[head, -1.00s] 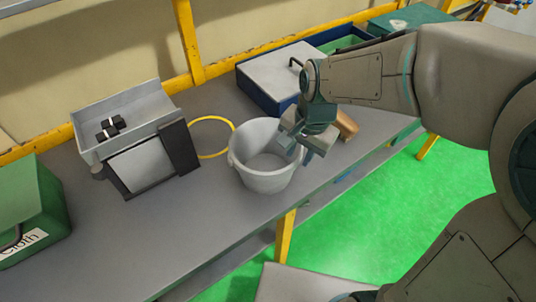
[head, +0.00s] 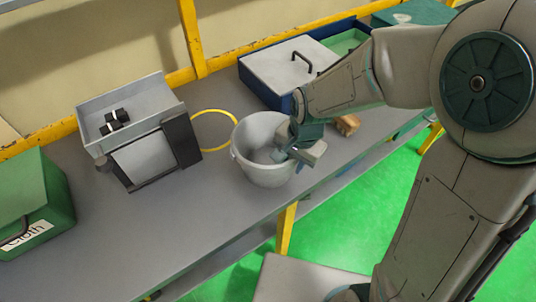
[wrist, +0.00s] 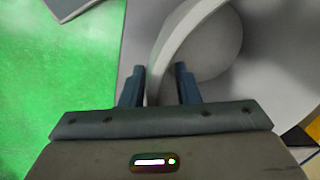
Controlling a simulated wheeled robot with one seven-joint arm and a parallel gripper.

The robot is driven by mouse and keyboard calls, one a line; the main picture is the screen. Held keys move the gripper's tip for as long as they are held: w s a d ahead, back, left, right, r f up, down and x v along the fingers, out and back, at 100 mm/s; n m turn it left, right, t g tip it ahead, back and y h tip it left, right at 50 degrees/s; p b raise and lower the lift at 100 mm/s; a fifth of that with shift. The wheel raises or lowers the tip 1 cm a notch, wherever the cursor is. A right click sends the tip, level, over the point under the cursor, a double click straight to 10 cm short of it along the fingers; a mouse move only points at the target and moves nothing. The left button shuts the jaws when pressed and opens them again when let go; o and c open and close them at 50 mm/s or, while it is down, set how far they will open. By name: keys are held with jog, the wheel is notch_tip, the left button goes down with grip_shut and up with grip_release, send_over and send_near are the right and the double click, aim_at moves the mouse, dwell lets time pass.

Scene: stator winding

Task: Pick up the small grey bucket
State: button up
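The small grey bucket (head: 252,172) stands upright on the grey workbench, near its front edge. My gripper (head: 298,158) is at the bucket's right rim in the head view, reaching down over it. In the wrist view my gripper (wrist: 163,78) has its two blue-grey fingers apart, and the bucket's pale rim (wrist: 172,42) runs between them. The fingers straddle the wall; a gap shows by the right finger, and I cannot tell whether the left one touches. The far side of the bucket's outer wall is hidden in the head view.
A yellow ring (head: 208,147) lies behind the bucket. A grey tray (head: 135,100) with black parts stands left, beside a green "Cloth" box (head: 55,192). A blue box (head: 258,88) with a grey lid and a wooden brush-like block (head: 346,124) are at right. Bare bench lies front left.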

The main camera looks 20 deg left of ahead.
grip_shut()
